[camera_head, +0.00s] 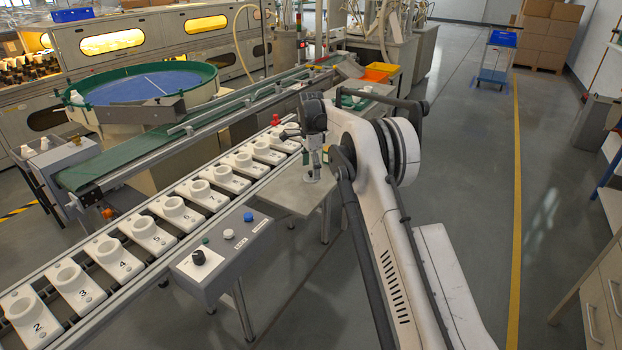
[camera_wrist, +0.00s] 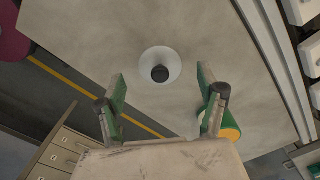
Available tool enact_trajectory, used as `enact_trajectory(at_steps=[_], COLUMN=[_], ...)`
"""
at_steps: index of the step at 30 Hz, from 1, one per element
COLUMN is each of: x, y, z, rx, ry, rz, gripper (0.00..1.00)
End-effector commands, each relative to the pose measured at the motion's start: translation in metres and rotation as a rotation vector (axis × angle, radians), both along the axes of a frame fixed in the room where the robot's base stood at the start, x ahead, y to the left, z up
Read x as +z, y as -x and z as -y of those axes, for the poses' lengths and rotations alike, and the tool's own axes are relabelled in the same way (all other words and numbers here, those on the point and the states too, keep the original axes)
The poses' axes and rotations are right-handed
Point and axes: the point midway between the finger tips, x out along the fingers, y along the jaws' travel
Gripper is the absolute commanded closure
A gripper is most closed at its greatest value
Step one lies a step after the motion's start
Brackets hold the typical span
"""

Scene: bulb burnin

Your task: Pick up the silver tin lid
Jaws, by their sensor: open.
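In the wrist view a pale round thing with a dark centre (camera_wrist: 160,64) rests on the grey table (camera_wrist: 105,38). It lies ahead of the fingertips, between their lines; I cannot tell surely whether it is the silver tin lid. My gripper (camera_wrist: 160,85) is open, with green-padded fingers apart and nothing between them. A green and yellow round thing (camera_wrist: 231,132) is partly hidden behind the right finger. In the head view my gripper (camera_head: 315,163) hangs over the small table (camera_head: 285,194), and the lid cannot be made out there.
A conveyor of numbered white holders (camera_head: 152,233) runs along the table's left side. A control box with a black knob (camera_head: 225,252) stands near its front. A maroon thing (camera_wrist: 12,40) shows at the wrist view's upper left. Open floor (camera_head: 470,170) lies to the right.

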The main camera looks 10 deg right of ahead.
Motion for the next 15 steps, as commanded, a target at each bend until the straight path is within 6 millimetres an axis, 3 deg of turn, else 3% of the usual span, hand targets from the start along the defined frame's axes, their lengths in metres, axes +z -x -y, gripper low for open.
enact_trajectory(at_steps=[4,11,15], x=[-0.019,-0.022,-0.022], y=[0.000,0.000,0.000], z=[0.000,0.000,0.000], rx=[0.000,0.000,0.000], ry=[0.000,0.000,0.000], rz=[0.000,0.000,0.000], gripper=[0.30,0.30,0.45])
